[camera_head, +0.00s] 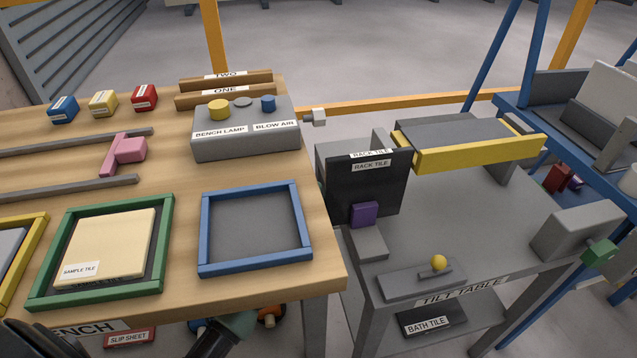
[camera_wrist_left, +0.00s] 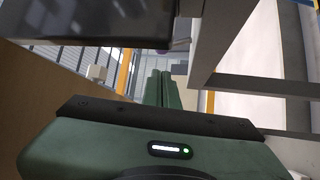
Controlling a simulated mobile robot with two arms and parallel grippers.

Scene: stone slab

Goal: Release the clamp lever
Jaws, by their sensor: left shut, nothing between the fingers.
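A short lever with a yellow ball knob (camera_head: 438,262) sits on a grey block at the front of the tilt table (camera_head: 470,220). I cannot tell whether it is the clamp lever. A purple block (camera_head: 363,214) stands against the dark rack tile (camera_head: 350,180) above a grey step. My left gripper (camera_wrist_left: 163,78) is green, shut and empty, its two fingers together in the left wrist view. In the head view, a green part of it (camera_head: 228,332) shows at the bench's front edge, left of and apart from the tilt table. My right gripper is not in view.
The wooden bench (camera_head: 320,265) carries a green tray (camera_head: 165,230), a blue tray (camera_head: 305,235) and a switch box (camera_head: 245,145). A yellow-edged shelf (camera_head: 475,153) rises behind the tilt table. A grey box with a green knob (camera_head: 600,252) is at its right.

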